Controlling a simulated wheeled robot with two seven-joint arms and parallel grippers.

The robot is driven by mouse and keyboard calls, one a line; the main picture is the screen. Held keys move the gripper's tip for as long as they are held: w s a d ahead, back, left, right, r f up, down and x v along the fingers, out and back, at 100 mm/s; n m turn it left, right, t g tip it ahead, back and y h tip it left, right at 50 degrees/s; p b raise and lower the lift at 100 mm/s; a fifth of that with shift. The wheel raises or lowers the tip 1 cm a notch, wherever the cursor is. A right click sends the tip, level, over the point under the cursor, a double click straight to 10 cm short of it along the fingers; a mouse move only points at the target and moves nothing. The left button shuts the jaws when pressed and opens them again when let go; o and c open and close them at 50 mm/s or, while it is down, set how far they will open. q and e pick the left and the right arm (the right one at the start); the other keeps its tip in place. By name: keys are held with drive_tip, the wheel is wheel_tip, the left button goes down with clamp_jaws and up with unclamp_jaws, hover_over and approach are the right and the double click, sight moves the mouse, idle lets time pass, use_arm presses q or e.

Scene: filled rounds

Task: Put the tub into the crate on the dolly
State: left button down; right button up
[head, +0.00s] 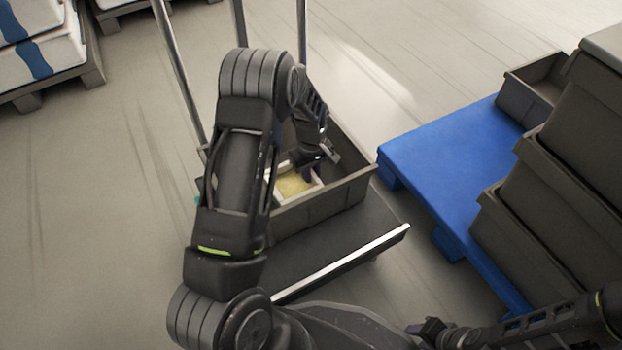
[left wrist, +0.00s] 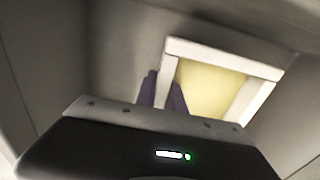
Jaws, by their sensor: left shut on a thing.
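The tub (head: 296,184) is white-rimmed with a pale yellow inside. It is within the grey crate (head: 318,208) on the dolly (head: 330,243). My left gripper (head: 312,170) reaches down into the crate and is shut on the tub's rim; my left arm hides part of the crate and tub. In the left wrist view the tub (left wrist: 217,85) shows at the upper right, with the gripper fingers (left wrist: 163,92) at its near left edge. I cannot tell whether the tub touches the crate floor. My right gripper (head: 428,330) is low at the right, small and dark.
A blue pallet (head: 440,165) with stacked grey crates (head: 550,200) stands at the right. Metal dolly handle posts (head: 180,70) rise behind the crate. Another loaded pallet (head: 60,85) is at the upper left. The floor at the left is clear.

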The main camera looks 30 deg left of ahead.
use_arm(q)
drive_tip(key=c, duration=1.4)
unclamp_jaws()
drive_tip(key=shift+c, duration=0.2)
wheel_tip(320, 180, up, 12)
drive_tip(key=p, duration=0.4)
drive_tip(key=shift+r, duration=0.1)
